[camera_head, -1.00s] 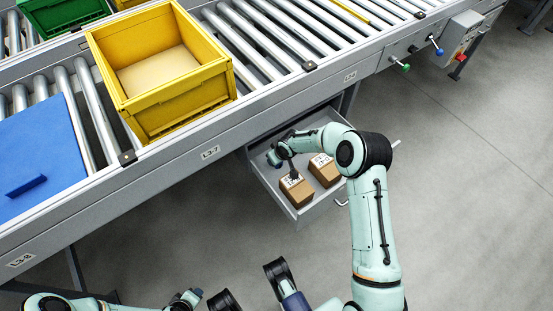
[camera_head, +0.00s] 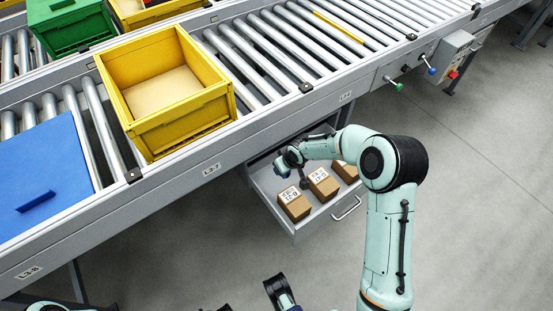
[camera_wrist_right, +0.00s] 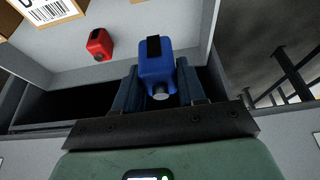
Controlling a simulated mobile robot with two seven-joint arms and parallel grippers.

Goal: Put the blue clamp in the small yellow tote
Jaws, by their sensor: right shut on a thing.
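The blue clamp (camera_wrist_right: 157,66) is between the fingers of my right gripper (camera_wrist_right: 160,92) in the right wrist view. My right gripper is shut on it, over the open drawer (camera_head: 316,218). The small yellow tote (camera_head: 178,142) stands upright on the near roller conveyor, left of the drawer. Its visible floor is bare. My left gripper (camera_head: 247,300) shows only in part at the bottom edge, its dark fingers wide apart.
Brown cartons (camera_head: 294,206) and a red clamp-like item (camera_wrist_right: 100,45) lie in the drawer. A green tote (camera_head: 72,25) stands behind. The rollers (camera_head: 270,50) right of the yellow tote are mostly free.

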